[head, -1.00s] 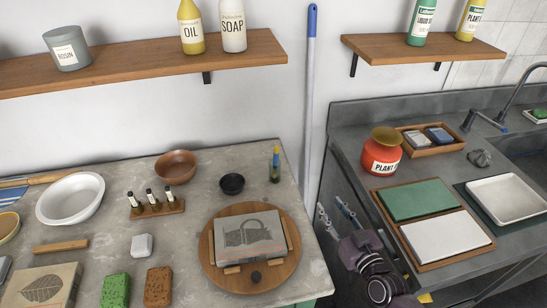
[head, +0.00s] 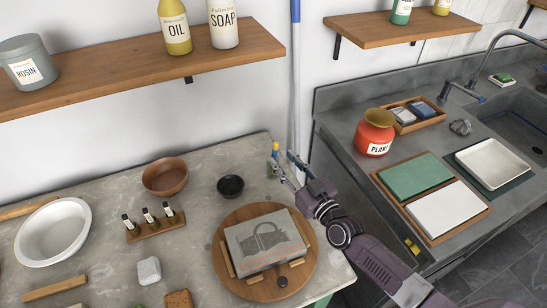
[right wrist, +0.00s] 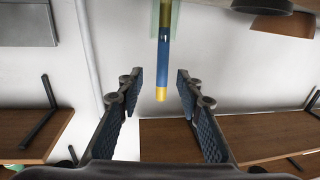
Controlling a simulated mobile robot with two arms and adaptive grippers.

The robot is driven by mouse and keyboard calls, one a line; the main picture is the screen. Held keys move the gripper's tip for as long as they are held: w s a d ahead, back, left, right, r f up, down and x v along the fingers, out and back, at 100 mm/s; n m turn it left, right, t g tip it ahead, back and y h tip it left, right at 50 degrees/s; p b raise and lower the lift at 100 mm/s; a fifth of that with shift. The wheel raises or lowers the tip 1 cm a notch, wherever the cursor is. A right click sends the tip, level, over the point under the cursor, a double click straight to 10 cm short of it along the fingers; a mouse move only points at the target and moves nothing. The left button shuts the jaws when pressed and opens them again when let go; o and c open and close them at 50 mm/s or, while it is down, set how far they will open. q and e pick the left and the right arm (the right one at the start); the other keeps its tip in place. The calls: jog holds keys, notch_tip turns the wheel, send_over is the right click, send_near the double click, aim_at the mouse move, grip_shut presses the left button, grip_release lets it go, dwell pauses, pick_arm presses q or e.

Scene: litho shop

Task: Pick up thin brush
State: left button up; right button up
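The thin brush (head: 275,147) stands upright at the back right corner of the left-hand table, its yellow end up. In the right wrist view its blue handle with yellow end (right wrist: 162,62) hangs from the top of the picture, between my finger lines. It stands in a small greenish clear holder (right wrist: 176,14), which my gripper partly hides in the head view. My right gripper (head: 284,168) is open and empty, right beside the brush; its open fingers also show in the right wrist view (right wrist: 158,82). I cannot tell whether they touch it. My left gripper is not in view.
A black bowl (head: 231,187) and a round wooden turntable (head: 223,283) with a printing stone (head: 249,254) lie near the brush. A long blue-and-white pole (head: 296,80) stands behind. A wooden shelf (head: 130,76) with bottles hangs above the table.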

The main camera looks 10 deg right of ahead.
aim_at(276, 153)
jog(key=x, duration=0.4)
jog(key=shift+s+a+r+p, duration=0.15)
jog(key=shift+a+r+p, duration=0.1)
jog(key=shift+p, duration=0.1)
jog(key=shift+w+f, duration=0.1)
jog(key=shift+w, duration=0.4)
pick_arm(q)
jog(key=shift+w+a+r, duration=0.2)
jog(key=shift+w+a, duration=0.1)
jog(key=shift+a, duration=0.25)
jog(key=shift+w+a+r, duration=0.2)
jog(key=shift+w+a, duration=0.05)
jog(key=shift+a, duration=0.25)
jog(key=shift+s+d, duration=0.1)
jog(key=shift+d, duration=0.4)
pick_arm(e)
grip_shut()
